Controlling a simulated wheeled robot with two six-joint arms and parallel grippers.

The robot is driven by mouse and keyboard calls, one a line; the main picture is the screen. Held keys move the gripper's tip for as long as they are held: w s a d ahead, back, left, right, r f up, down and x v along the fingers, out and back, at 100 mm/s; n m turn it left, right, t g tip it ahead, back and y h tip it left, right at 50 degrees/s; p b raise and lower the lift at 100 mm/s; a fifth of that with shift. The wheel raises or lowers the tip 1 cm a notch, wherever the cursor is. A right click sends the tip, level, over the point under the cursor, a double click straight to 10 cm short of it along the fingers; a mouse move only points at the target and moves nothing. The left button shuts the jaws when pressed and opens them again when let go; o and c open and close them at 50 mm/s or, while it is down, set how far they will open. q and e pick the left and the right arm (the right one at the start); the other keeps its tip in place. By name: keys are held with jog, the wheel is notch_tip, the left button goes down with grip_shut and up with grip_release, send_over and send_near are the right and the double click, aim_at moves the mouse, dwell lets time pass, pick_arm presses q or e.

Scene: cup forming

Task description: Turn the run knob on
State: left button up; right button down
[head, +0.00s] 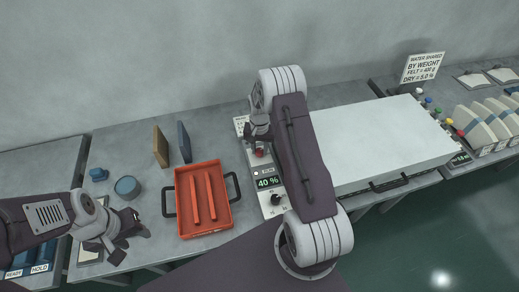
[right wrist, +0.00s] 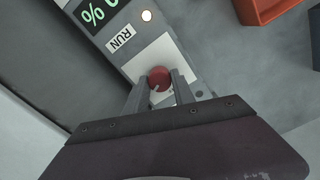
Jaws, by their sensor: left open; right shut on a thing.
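The run knob is a red round knob (right wrist: 159,78) on a grey control panel (right wrist: 150,48), just below a RUN label (right wrist: 121,38) in the right wrist view. My right gripper (right wrist: 160,88) is shut on the knob, one finger on each side. In the head view the red knob (head: 259,153) shows under my right gripper (head: 258,140), partly hidden by the arm. A small lamp (right wrist: 147,16) beside the label looks pale and lit. My left gripper (head: 137,222) is open and empty over the left table, near the READY and HOLD bins.
The panel display (head: 267,182) reads 40 %, with a black knob (head: 275,199) below it. A red tray (head: 204,198) with two bars lies to the left. A large white-topped machine (head: 380,142) stands right of my right arm.

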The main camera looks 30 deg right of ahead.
aim_at(259, 151)
jog(key=shift+s+m, duration=0.1)
jog(key=shift+m, duration=2.1)
jog(key=c, duration=1.1)
grip_release()
jog(key=shift+o, duration=0.2)
jog(key=shift+a, duration=0.1)
notch_tip(259, 151, up, 9)
jog(key=shift+r+b, duration=0.1)
jog(key=shift+b, duration=0.7)
